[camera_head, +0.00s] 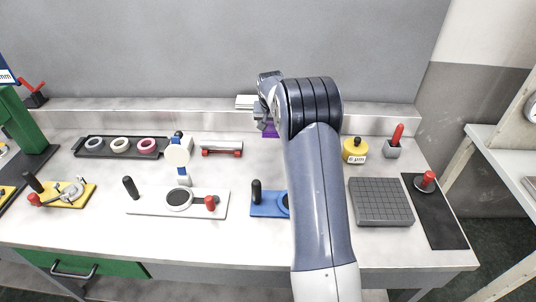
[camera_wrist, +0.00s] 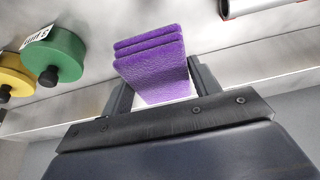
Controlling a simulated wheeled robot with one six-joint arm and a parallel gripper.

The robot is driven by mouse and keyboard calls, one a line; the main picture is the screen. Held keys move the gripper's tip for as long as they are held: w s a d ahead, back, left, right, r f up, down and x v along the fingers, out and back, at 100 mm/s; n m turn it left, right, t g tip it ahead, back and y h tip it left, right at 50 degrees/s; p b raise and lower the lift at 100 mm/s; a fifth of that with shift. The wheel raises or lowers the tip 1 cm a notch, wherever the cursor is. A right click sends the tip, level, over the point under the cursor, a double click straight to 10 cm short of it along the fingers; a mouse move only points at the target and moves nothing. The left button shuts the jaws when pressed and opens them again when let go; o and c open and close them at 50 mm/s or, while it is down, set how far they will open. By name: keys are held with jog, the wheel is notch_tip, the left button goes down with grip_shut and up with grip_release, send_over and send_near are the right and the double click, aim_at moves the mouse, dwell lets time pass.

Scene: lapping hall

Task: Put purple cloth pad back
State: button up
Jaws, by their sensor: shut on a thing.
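The purple cloth pad (camera_wrist: 152,68) is between the two dark fingers of my gripper (camera_wrist: 160,88) in the wrist view. It looks like a block of stacked purple layers, with ridges at its far end. My gripper is shut on it. In the head view only a small purple patch (camera_head: 270,131) shows beneath the gripper, near the back of the bench; my arm hides the rest. I cannot tell whether the pad touches the surface below.
A yellow weight (camera_head: 354,150) and a small grey block with a red handle (camera_head: 395,143) stand right of my arm. A grooved grey plate (camera_head: 381,203) lies in front of them. A black tray with rings (camera_head: 121,147) and a silver-red bar (camera_head: 221,148) lie left.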

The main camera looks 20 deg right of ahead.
aim_at(271, 131)
jog(key=shift+w+f, duration=0.15)
jog(key=shift+f, duration=0.3)
notch_tip(271, 131, down, 10)
jog(key=shift+r+p, duration=0.15)
jog(key=shift+p, duration=0.4)
jog(key=shift+f, duration=0.2)
jog(key=o, duration=0.9)
jog(key=shift+r, duration=0.15)
jog(key=shift+r, duration=0.2)
jog(key=b+v, duration=0.1)
jog(key=v, duration=1)
jog(key=shift+s+r, duration=0.25)
jog(key=shift+r, duration=0.05)
